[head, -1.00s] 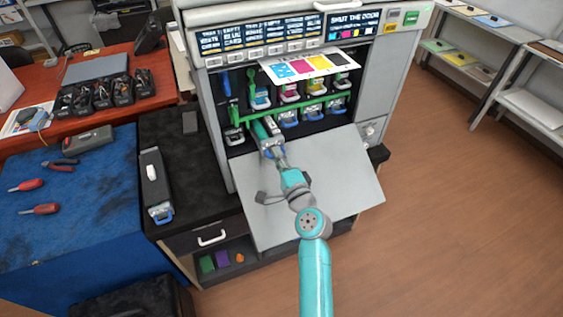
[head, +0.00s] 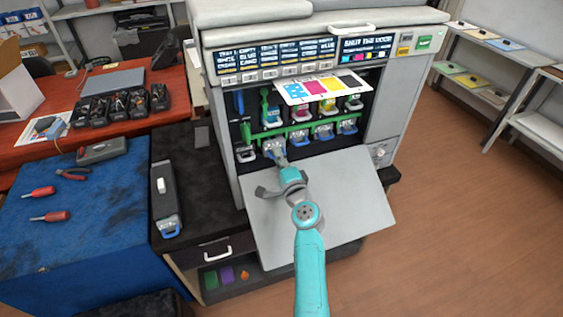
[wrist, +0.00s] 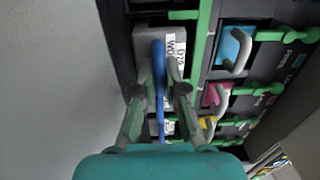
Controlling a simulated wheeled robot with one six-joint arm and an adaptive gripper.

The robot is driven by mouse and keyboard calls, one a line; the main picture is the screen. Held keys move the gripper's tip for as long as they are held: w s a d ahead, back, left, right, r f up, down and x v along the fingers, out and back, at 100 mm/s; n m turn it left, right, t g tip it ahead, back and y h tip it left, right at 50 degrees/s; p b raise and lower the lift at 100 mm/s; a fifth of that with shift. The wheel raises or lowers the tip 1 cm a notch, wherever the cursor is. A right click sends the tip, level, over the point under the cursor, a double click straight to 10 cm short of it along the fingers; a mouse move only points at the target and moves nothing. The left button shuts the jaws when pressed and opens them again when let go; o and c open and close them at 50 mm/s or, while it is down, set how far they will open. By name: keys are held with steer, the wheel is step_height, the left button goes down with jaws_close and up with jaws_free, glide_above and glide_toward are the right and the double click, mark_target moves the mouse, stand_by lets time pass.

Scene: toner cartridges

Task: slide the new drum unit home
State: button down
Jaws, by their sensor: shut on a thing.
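The drum unit (head: 270,145) is in the left slot of the lower row of the open printer (head: 222,120). Its grey front end, with a white label, shows close up in the wrist view (wrist: 150,36), almost level with the fronts beside it. My gripper (wrist: 159,88) is shut on its blue handle (wrist: 158,62). In the head view, my gripper (head: 279,160) reaches over the lowered front door (head: 335,205). The body of the unit is hidden inside the slot. I cannot tell whether it is fully seated.
Several cartridges with coloured fronts fill the slots to the right, with green bars (head: 305,130) by them. A long dark unit with a blue handle (head: 167,205) lies on the black cabinet top at left. A blue mat (head: 75,235) holds tools. The floor at right is clear.

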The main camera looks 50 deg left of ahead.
steer(key=shift+w+a, duration=0.15)
steer(key=shift+a, duration=0.3)
